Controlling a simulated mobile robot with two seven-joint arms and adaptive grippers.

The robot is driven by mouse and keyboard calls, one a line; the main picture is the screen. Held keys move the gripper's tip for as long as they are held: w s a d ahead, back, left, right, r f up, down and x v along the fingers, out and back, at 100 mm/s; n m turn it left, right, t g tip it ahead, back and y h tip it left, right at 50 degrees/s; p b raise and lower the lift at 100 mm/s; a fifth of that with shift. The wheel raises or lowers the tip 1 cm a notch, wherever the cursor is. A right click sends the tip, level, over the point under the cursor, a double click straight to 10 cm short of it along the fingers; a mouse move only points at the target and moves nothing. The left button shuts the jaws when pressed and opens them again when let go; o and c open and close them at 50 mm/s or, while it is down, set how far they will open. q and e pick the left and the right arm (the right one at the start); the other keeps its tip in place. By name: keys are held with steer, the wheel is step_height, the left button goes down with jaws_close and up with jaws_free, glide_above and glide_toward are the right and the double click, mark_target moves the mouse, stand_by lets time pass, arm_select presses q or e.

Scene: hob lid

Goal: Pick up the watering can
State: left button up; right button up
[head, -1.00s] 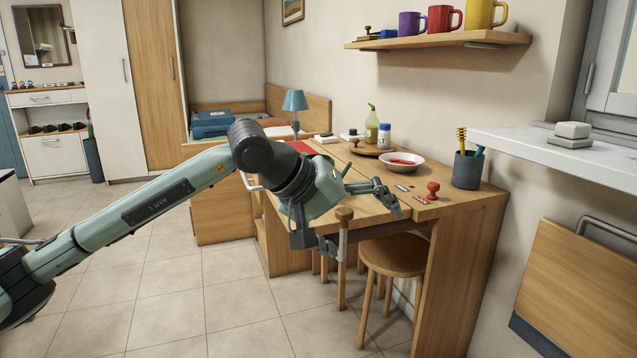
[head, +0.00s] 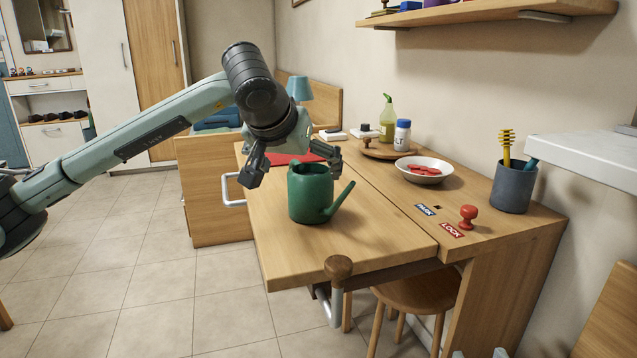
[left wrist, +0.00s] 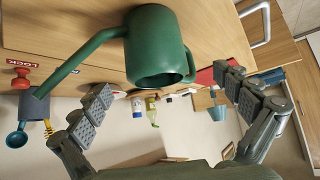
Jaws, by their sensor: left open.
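The green watering can (head: 310,195) stands upright on the wooden table, its spout pointing right. It also shows in the left wrist view (left wrist: 157,50), where the spout runs to the left. My left gripper (head: 293,168) is open at the can's upper part, one finger to the left of it and one behind its right side. In the left wrist view the two fingers (left wrist: 168,95) are spread wide with the can's body between their lines. I cannot tell whether either finger touches it. My right gripper is not in view.
The table (head: 290,255) has a metal bar with a wooden knob (head: 338,267) at its front edge. A red stamp-like knob (head: 468,215), a bowl (head: 424,172), bottles and a dark cup (head: 512,187) stand to the right and behind. A stool (head: 418,290) is below.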

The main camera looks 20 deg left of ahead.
mark_target(311, 188)
arm_select(q)
steer(key=shift+w+f, duration=0.25)
steer(key=shift+x, duration=1)
steer(key=x, duration=0.4)
steer(key=shift+d+f, duration=0.35)
steer(key=shift+f, duration=0.25)
steer(key=shift+r, duration=0.1)
steer(key=c, duration=1.7)
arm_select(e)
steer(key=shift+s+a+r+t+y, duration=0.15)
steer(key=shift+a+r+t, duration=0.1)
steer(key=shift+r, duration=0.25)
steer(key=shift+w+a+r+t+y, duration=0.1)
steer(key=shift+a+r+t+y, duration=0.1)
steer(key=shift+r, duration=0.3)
